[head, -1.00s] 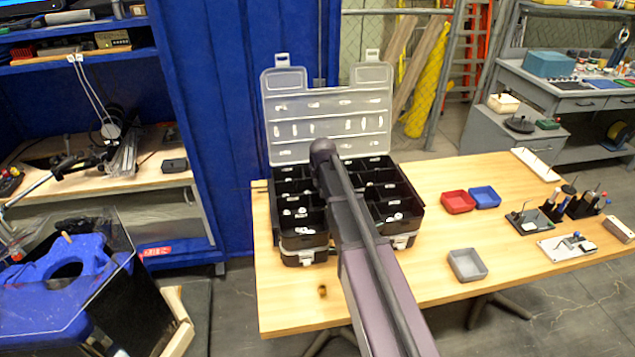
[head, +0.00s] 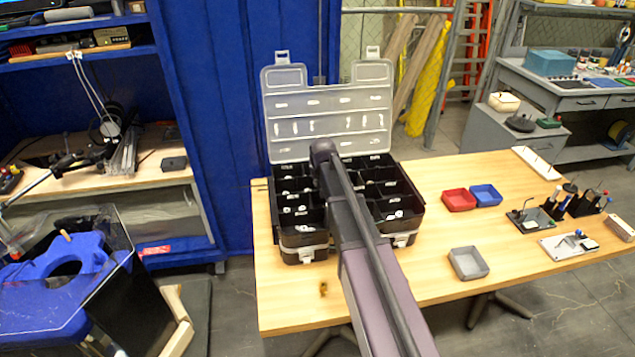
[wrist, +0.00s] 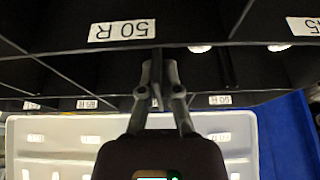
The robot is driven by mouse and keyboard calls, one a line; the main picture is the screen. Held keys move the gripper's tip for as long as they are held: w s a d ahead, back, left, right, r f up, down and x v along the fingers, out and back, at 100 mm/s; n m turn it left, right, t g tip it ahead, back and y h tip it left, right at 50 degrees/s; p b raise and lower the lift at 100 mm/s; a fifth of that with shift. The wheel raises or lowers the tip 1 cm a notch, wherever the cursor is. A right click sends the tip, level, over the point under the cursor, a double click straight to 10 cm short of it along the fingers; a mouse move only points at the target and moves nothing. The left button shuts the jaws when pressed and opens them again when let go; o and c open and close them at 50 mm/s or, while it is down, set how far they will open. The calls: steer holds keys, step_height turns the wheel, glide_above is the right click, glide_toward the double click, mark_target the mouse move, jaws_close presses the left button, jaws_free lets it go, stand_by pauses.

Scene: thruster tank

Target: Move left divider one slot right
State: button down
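The black organizer case (head: 303,242) sits on the wooden table with its clear lid (head: 327,95) raised at the back. Its inside is split by black walls into labelled compartments. My arm reaches over the middle of the case and hides part of it in the head view. My gripper (wrist: 158,75) shows in the wrist view, pointing into the case, with its fingers close together on either side of a thin dark divider (wrist: 157,60). It looks shut on this divider. A label reading 50 R (wrist: 122,31) is near the fingertips. The divider's lower edge is hard to see.
Red (head: 459,200) and blue (head: 486,195) trays lie right of the case, with a grey tray (head: 468,263) nearer the front. Tools and holders (head: 553,207) stand at the table's right. White small parts (head: 396,214) lie in some compartments.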

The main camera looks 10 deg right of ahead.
steer(key=shift+f+b, duration=0.9)
steer(key=shift+f, duration=0.1)
stand_by(0.5)
steer(key=c, duration=0.7)
jaws_free()
steer(key=shift+r, duration=0.1)
step_height(320, 180, up, 11)
steer(key=p, duration=1.1)
steer(key=shift+r, duration=0.1)
steer(key=shift+r+p, duration=2)
steer(key=shift+p, duration=0.2)
steer(key=shift+s, duration=0.1)
steer(key=s+g, duration=0.1)
steer(key=s, duration=0.9)
steer(key=s+f+g, duration=0.1)
steer(key=s+g, duration=0.1)
steer(key=s, duration=0.7)
steer(key=s+g, duration=0.1)
steer(key=s, duration=0.9)
steer(key=shift+s+f+g, duration=0.25)
steer(key=shift+s+g, duration=0.05)
steer(key=shift+s, duration=0.05)
